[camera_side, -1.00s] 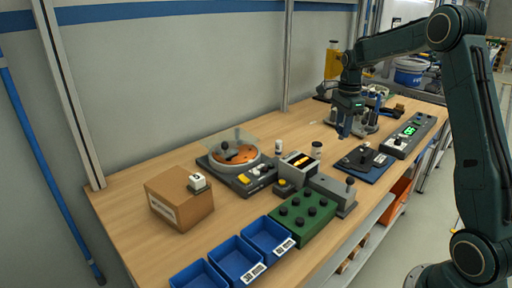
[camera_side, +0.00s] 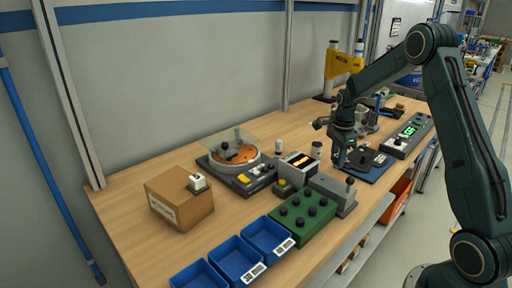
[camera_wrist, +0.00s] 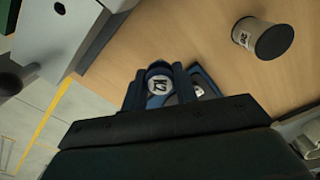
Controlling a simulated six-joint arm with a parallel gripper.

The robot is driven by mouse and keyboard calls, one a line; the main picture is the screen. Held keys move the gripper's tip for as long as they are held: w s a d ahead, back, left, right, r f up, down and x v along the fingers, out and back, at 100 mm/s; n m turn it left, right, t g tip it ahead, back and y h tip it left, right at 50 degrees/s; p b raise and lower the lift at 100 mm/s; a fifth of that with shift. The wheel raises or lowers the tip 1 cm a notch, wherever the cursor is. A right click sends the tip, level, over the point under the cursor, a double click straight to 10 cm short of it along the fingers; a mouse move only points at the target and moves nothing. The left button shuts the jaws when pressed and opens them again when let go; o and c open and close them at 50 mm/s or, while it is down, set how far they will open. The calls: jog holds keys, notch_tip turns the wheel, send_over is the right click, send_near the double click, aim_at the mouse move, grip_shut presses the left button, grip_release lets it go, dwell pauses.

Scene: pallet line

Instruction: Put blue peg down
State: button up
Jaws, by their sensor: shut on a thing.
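My gripper (camera_side: 341,158) is shut on the blue peg and is low over the bench, at the left edge of the dark blue base plate (camera_side: 378,172). In the wrist view the blue peg (camera_wrist: 160,86) shows end-on between the fingers of my gripper (camera_wrist: 165,84), with a white round label reading K2. In the side view the peg is hard to tell from the fingers. I cannot tell whether its lower end touches anything. A black part with a knob stands on the base plate.
A pale jar with a dark lid (camera_side: 316,149) stands just left of my gripper; it also shows in the wrist view (camera_wrist: 264,38). A grey box with a knob (camera_side: 334,194) is in front. A control box with a green display (camera_side: 408,134) is at right.

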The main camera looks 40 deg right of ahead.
jog(key=shift+f, duration=1.75)
jog(key=shift+f, duration=0.1)
jog(key=o, duration=1)
jog(key=shift+c, duration=0.2)
notch_tip(320, 180, up, 12)
jog(key=shift+r, duration=0.1)
jog(key=shift+r, duration=0.1)
